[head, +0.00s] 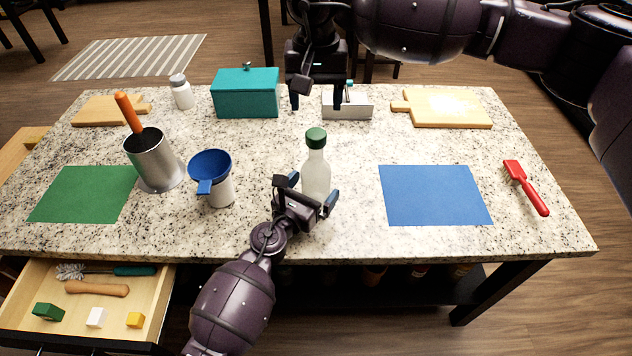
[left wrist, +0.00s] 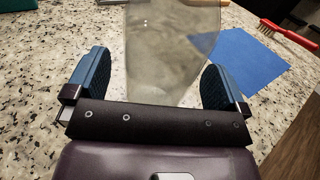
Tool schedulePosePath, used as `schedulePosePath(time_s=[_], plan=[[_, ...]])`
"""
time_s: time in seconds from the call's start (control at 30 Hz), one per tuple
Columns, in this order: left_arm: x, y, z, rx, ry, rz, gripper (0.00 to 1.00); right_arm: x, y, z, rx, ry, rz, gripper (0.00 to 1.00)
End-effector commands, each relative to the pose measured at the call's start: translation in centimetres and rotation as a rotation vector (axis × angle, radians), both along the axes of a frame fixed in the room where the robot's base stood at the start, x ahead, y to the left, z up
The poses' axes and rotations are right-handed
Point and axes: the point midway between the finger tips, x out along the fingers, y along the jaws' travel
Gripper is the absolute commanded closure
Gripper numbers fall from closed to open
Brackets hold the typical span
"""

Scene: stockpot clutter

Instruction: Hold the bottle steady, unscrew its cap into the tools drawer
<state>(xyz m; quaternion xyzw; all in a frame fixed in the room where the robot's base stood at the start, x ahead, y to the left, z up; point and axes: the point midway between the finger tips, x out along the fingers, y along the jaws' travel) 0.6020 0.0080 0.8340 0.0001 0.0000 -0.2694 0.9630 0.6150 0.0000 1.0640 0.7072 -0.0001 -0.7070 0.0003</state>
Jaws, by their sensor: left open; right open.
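The bottle (head: 316,178) stands upright on the granite counter, clear and pale, with its dark green cap (head: 316,138) on top. My left gripper (head: 308,190) is open, low at the bottle, with its fingers on either side of it. In the left wrist view the bottle (left wrist: 168,50) stands between the open fingers of the left gripper (left wrist: 158,85), with gaps visible. My right gripper (head: 316,98) is open and empty, above the back of the counter, behind and above the bottle. The tools drawer (head: 158,310) is pulled open at the lower left.
The drawer holds a brush (head: 135,271), a wooden handle (head: 97,289) and small blocks. A metal canister (head: 152,160) and a blue funnel on a jar (head: 210,168) stand left of the bottle. A teal box (head: 246,95) is behind. The blue mat (head: 435,195) is bare.

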Motion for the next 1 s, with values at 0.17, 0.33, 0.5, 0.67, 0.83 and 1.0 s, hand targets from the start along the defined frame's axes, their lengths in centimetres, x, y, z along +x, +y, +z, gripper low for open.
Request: schedulePosePath(time_s=[0.17,0.33,0.5,0.67,0.83,1.0], plan=[[1.17,-0.78,0.03,-0.001,-0.001,-0.001,0.0,-0.01,0.01,-0.01,0.0,0.0,0.0,0.36],[1.44,-0.93,-0.04,0.0,0.001,-0.001,0.0,-0.01,0.01,-0.01,0.0,0.0,0.0,0.36],[1.44,-0.92,-0.02,-0.001,0.001,0.0,0.0,-0.01,0.01,-0.01,0.0,0.0,0.0,0.36],[1.43,-0.92,-0.02,0.0,0.0,0.0,0.2,-0.01,0.01,-0.01,0.0,0.0,0.0,0.36],[1.42,-0.91,-0.01,0.0,0.0,0.0,0.46,-0.01,0.01,-0.01,0.0,0.0,0.0,0.36],[1.43,-0.9,-0.01,0.0,0.0,0.0,0.72,-0.01,0.01,-0.01,0.001,0.0,0.0,0.36]])
